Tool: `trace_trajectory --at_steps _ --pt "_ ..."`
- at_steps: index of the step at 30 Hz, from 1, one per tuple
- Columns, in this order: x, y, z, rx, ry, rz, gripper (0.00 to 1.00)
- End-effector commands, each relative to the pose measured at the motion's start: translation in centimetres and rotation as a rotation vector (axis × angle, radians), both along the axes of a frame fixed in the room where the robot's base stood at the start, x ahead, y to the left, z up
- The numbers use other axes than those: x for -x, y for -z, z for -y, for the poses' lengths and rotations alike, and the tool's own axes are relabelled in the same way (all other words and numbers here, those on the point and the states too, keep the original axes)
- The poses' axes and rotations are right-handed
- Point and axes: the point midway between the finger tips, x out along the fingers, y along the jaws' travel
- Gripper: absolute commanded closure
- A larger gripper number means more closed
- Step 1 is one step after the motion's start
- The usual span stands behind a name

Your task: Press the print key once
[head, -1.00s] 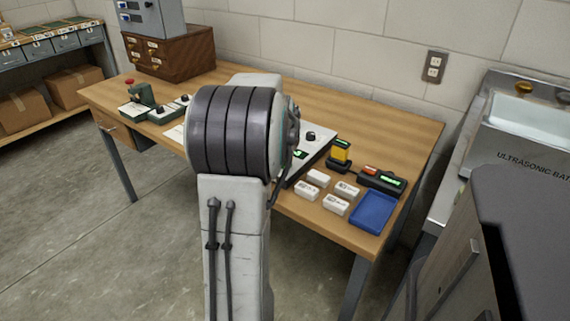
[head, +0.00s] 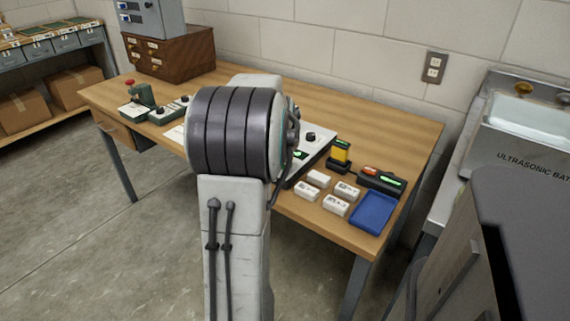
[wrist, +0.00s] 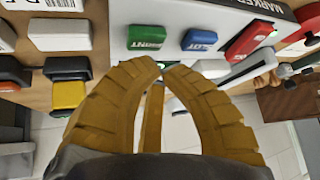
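The print key (wrist: 147,37) is a green block lettered PRINT, on the face of a pale machine (wrist: 205,12) in the wrist view. Beside it to the right are a blue key (wrist: 199,40) lettered SLOT and a red key (wrist: 249,40). I cannot tell whether the tips touch the key. In the head view my arm hides the gripper and much of the machine (head: 322,146).
On the wooden table (head: 390,130) right of the machine are a yellow-and-black device (head: 340,154), several white boxes (head: 335,205), a blue tray (head: 373,213) and a dark unit with a green light (head: 382,182). A wooden drawer cabinet (head: 170,52) stands at the back left.

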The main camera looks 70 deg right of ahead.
Motion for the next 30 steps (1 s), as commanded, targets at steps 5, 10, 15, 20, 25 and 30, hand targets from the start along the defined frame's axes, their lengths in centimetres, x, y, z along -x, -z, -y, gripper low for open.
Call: trace_trajectory --at_steps 5,10,15,20,25,30 --pt "-0.02 0.33 -0.01 0.000 0.000 0.000 1.00" --pt "-0.06 0.82 -0.02 0.000 -0.001 0.001 1.00" --pt "-0.08 0.85 -0.03 0.000 -0.001 0.001 1.00" --pt "-0.07 0.83 -0.01 0.000 -0.001 0.001 1.00" --pt "-0.07 0.87 -0.02 0.000 -0.001 0.001 1.00" --pt "-0.07 1.00 -0.02 0.000 -0.001 0.001 1.00"
